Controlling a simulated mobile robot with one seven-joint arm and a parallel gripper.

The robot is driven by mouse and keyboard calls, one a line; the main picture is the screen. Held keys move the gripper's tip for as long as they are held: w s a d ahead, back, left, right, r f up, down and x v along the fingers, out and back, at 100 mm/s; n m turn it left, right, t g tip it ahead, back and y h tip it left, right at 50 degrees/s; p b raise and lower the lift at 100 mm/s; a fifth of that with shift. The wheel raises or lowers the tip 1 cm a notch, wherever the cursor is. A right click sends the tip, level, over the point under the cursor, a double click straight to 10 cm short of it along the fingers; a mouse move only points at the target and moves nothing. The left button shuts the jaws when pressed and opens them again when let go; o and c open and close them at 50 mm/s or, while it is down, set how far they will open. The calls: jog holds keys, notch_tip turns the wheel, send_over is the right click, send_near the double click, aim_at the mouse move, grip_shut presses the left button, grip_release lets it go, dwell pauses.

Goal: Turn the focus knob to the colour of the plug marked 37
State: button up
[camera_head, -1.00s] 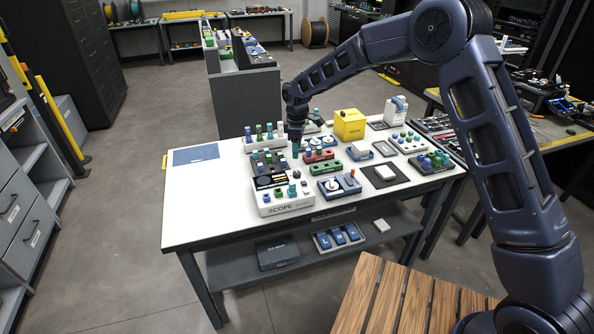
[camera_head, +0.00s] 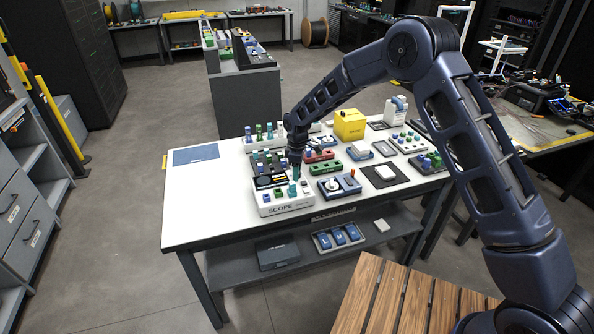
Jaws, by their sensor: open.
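The white device marked SCOPE (camera_head: 288,208) stands at the front of the white table, with a dark screen and small coloured parts on top. I cannot tell for sure which part is the focus knob. My gripper (camera_head: 296,174) is open and points down over the right part of the SCOPE device, hiding some of its top. I cannot tell whether it touches anything. Several coloured plugs stand in a rack (camera_head: 250,148) at the table's back left and in a tray (camera_head: 431,171) at the right. Their numbers are too small to read, so I cannot pick out plug 37.
A blue device with a white knob (camera_head: 333,184) stands right of the SCOPE device. A red block (camera_head: 322,168), a black pad (camera_head: 384,184) and a yellow box (camera_head: 349,124) are near. The table's left side is clear except for a blue mat (camera_head: 196,154).

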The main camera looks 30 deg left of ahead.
jog(key=c, duration=1)
jog(key=m, duration=1.1)
jog(key=shift+m, duration=0.4)
jog(key=o, duration=1)
